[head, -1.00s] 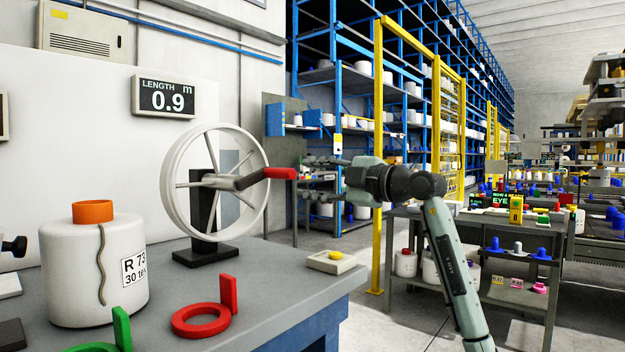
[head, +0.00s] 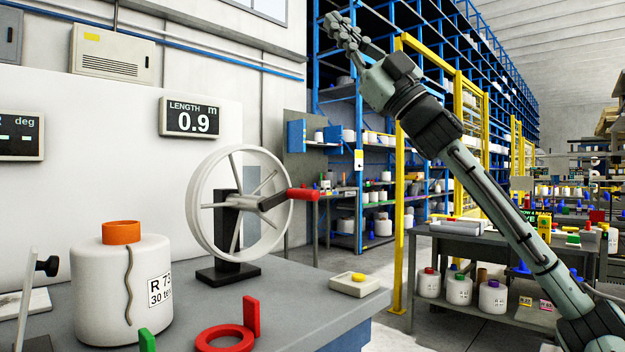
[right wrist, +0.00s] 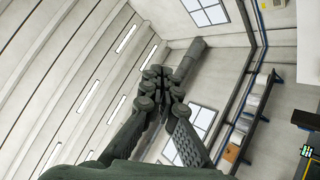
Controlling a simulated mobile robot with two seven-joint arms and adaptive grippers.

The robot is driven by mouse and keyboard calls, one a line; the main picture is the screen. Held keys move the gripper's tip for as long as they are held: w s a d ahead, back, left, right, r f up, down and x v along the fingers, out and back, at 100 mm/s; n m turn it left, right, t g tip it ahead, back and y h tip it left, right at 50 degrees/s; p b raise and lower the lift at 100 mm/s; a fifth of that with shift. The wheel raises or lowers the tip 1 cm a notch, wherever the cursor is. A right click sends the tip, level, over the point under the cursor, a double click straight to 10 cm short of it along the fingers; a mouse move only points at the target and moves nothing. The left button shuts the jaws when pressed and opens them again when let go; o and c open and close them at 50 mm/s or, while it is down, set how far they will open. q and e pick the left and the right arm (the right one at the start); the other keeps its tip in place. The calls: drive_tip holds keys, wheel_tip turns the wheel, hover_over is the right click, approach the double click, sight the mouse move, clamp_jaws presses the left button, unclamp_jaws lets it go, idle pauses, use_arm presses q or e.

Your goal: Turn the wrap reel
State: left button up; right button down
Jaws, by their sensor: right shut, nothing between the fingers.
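The wrap reel is a white spoked wheel (head: 191,212) on a black stand with a dark base, standing on the grey bench. Its crank has a red handle (head: 303,194) that points right. My right gripper (head: 338,25) is raised high, above and right of the reel, well apart from the handle. Its fingers are shut and empty. The right wrist view also shows the fingers (right wrist: 161,88) together, against ceiling and windows. My left gripper is not in view.
A yellow post (head: 398,240) stands beyond. The space right of the handle is clear.

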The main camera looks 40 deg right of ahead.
drive_tip(key=w+d+m+t+h, duration=0.1)
drive_tip(key=w+d+m+h, duration=0.35)
drive_tip(key=m+h, duration=0.6)
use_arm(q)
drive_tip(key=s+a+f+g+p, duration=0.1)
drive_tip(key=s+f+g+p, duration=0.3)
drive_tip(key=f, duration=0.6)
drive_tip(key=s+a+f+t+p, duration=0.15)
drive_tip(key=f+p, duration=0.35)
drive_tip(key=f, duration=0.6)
use_arm(e)
drive_tip(key=m+g+h, duration=0.2)
drive_tip(key=m+g, duration=0.2)
drive_tip(key=g, duration=0.7)
hover_over(311, 191)
wheel_tip(311, 191, down, 21)
wheel_tip(311, 191, down, 3)
drive_tip(key=shift+f+b, duration=0.1)
drive_tip(key=shift+b, duration=0.75)
drive_tip(key=shift+d+f+b, duration=0.15)
drive_tip(key=shift+f+b, duration=0.4)
drive_tip(key=shift+b, duration=0.1)
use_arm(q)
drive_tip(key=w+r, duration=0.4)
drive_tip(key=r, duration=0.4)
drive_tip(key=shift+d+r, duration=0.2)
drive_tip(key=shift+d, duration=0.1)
